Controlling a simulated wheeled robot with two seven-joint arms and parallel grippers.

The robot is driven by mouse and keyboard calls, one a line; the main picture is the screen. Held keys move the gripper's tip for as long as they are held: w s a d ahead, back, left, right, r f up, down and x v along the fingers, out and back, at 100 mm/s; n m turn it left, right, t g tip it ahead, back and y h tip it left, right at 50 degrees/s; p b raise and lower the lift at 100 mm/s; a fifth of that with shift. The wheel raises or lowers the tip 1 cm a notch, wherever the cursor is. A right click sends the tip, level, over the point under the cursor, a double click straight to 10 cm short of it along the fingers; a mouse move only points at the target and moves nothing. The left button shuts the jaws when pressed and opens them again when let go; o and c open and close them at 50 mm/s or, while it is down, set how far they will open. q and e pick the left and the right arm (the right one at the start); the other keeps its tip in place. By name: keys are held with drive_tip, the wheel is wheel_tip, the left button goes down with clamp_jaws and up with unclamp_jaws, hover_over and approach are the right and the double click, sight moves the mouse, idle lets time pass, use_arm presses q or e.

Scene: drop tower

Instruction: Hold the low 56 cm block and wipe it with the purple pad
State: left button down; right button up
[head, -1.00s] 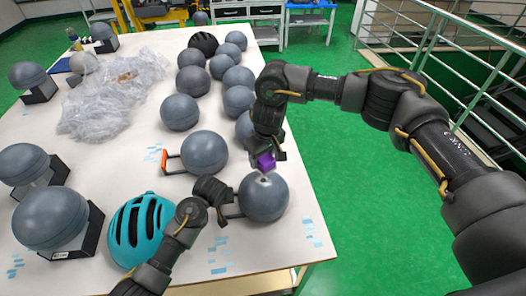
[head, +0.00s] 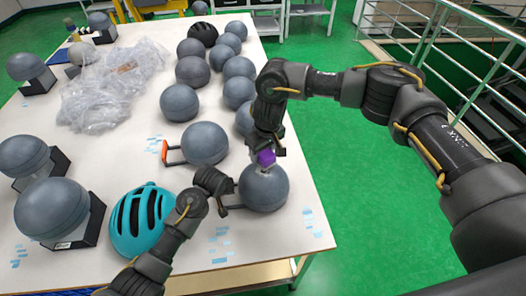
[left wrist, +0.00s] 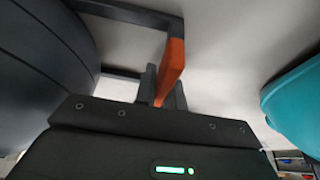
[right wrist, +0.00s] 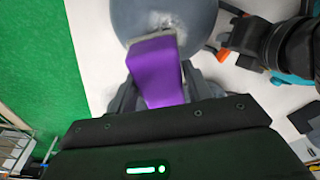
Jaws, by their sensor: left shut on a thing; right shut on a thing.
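The low block is a dark grey rounded form (head: 263,190) near the table's front right corner, with a pale smudge on top. Its handle (head: 234,207) juts out to the left and has an orange grip (left wrist: 172,72). My left gripper (left wrist: 160,88) is shut on that orange grip. My right gripper (right wrist: 152,92) is shut on the purple pad (right wrist: 155,68), which also shows in the head view (head: 266,157). The pad is at the top of the block, by the smudge in the right wrist view. I cannot tell whether it touches.
A second handled grey block (head: 205,144) stands just behind. A teal helmet (head: 142,222) is to the left. Several grey forms and crumpled clear plastic (head: 112,85) cover the table (head: 140,150) farther back. Green floor (head: 340,170) lies to the right.

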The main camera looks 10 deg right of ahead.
sight(265, 163)
drive_tip(key=shift+f, duration=0.9)
drive_tip(key=shift+s+r, duration=0.1)
drive_tip(key=shift+s, duration=0.95)
drive_tip(key=shift+s, duration=0.15)
drive_tip(key=shift+s+f, duration=0.2)
drive_tip(key=shift+s, duration=1.9)
drive_tip(key=shift+w+r, duration=0.1)
drive_tip(key=shift+w, duration=0.1)
drive_tip(key=shift+w+r, duration=0.1)
drive_tip(key=shift+w, duration=0.85)
drive_tip(key=shift+w+f, duration=0.2)
drive_tip(key=shift+w, duration=0.9)
